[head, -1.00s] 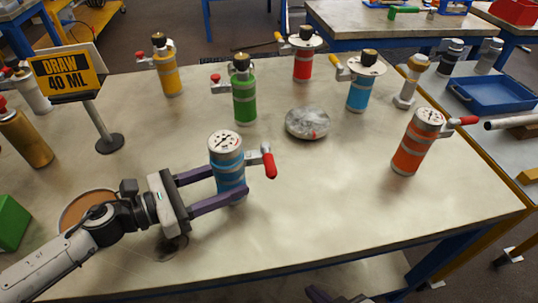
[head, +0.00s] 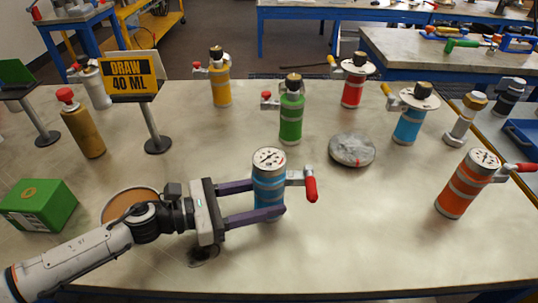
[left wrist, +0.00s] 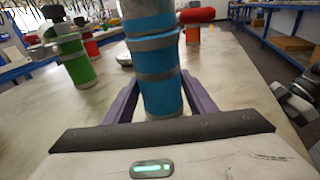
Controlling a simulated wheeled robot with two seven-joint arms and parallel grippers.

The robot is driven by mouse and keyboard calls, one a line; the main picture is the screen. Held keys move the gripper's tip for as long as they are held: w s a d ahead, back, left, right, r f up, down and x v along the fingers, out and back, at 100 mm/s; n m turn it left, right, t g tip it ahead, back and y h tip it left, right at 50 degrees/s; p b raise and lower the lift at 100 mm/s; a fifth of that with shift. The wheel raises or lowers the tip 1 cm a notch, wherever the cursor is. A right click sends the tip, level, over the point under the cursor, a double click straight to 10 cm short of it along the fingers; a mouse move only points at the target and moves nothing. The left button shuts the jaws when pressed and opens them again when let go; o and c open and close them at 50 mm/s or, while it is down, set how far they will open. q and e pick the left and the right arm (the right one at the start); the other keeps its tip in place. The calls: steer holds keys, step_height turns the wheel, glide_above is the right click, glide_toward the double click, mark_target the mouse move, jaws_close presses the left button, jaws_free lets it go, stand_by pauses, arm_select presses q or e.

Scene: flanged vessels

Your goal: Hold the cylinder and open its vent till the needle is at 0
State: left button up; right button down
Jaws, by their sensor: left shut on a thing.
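The held cylinder (head: 269,190) is blue with grey bands and stands upright near the table's front middle. It also shows in the left wrist view (left wrist: 159,70), its top cut off. A white dial (head: 268,158) faces up on its top; the needle is too small to read surely. The vent, a grey valve with a red handle (head: 311,186), sticks out on its right, the handle slanting down. My left gripper (head: 270,214) comes from the left with its purple fingers shut on the cylinder's sides. My right gripper is out of view.
An orange gauge cylinder (head: 468,185) stands at right. Green (head: 291,115), yellow, red and light-blue vessels stand behind, near a grey round disc (head: 351,150). A "DRAW 40 ML" sign (head: 133,77), a gold bottle and a green box (head: 38,205) are at left. The front right is clear.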

arm_select(q)
steer(key=o, duration=1)
steer(key=shift+a, duration=0.15)
